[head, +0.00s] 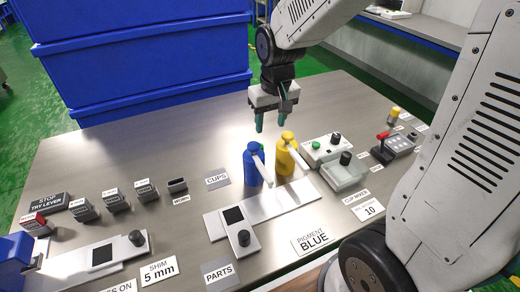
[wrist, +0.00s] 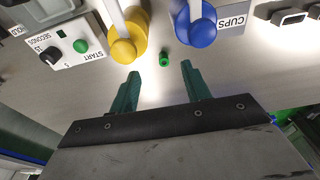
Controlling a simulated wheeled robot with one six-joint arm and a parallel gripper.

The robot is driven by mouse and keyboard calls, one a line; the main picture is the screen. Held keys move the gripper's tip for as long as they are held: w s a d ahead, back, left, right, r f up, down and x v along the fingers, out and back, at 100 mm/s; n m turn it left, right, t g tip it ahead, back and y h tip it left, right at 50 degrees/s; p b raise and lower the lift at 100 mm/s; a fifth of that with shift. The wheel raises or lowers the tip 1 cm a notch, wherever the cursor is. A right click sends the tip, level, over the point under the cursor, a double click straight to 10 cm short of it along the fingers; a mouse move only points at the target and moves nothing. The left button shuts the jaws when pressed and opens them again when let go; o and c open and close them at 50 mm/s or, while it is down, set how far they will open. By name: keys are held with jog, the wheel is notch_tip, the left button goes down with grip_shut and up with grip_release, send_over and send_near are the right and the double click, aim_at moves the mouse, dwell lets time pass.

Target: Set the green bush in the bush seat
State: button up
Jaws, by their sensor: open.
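The green bush (wrist: 164,58) is a small green cylinder with a dark hole in its top, upright on the steel table in the wrist view. It stands near the gap between the yellow and blue pump bottles, just beyond my fingertips. I cannot pick out the bush seat in either view.
The blue bottle (head: 251,166) and yellow bottle (head: 286,157) stand close to the bush. A white box with a green button (head: 316,145) and a cup mixer (head: 345,172) are to the right. Blue crates (head: 140,60) stand behind. The table's back left is clear.

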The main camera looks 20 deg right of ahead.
jog(key=w+f, duration=0.2)
jog(key=f, duration=0.2)
jog(key=w+f, duration=0.2)
jog(key=f, duration=0.3)
jog(key=w+f, duration=0.3)
jog(key=f, duration=0.2)
jog(key=shift+d, duration=0.1)
grip_shut()
